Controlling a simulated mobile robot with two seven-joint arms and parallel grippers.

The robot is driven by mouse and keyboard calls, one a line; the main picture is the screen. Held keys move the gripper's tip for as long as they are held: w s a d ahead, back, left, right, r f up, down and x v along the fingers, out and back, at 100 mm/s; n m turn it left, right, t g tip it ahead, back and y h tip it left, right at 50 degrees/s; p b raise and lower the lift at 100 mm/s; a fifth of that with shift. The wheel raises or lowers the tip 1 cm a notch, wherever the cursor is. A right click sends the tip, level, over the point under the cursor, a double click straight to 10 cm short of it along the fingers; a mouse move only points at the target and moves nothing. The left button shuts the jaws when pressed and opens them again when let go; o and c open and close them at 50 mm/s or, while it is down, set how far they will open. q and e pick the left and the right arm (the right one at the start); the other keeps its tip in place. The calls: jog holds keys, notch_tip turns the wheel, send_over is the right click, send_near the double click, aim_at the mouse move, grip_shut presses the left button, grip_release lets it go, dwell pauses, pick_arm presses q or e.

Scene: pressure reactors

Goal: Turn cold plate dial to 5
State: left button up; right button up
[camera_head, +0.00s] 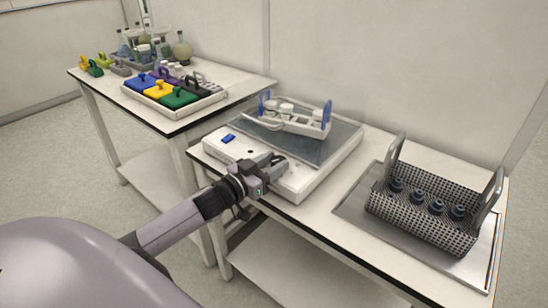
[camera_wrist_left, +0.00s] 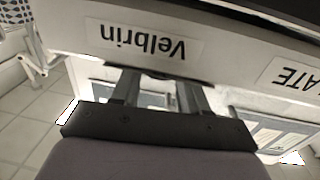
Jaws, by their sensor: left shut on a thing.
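The cold plate (camera_head: 312,180) is a white box with a grey top, on the middle table. It has a blue switch (camera_head: 228,138) at its front left. My left gripper (camera_head: 276,163) reaches its front side and is shut on the dial there, which the fingers hide in the head view. In the left wrist view, the fingers (camera_wrist_left: 160,85) meet the cold plate's front (camera_wrist_left: 95,38) just beside an upside-down "Velbrin" label (camera_wrist_left: 145,42). The dial's pointer and numbers cannot be read. My right gripper is not in view.
A rack with white-capped jars (camera_head: 290,115) stands on the cold plate. A perforated metal basket (camera_head: 425,215) with dark-capped bottles stands on a tray at the right. The left table holds a tray of coloured blocks (camera_head: 175,90) and flasks (camera_head: 182,50).

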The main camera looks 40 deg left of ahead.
pick_arm(q)
jog(key=shift+w+a+m+g+h, duration=0.15)
jog(key=shift+m+g+h, duration=0.1)
jog(key=shift+m+h, duration=0.45)
jog(key=shift+s+a+m+g+h, duration=0.1)
jog(key=shift+m+g+h, duration=0.25)
jog(key=shift+h, duration=0.55)
jog(key=shift+m, duration=0.25)
jog(key=o, duration=1.1)
jog(key=shift+c, duration=0.2)
jog(key=v, duration=0.7)
jog(key=shift+a, duration=0.1)
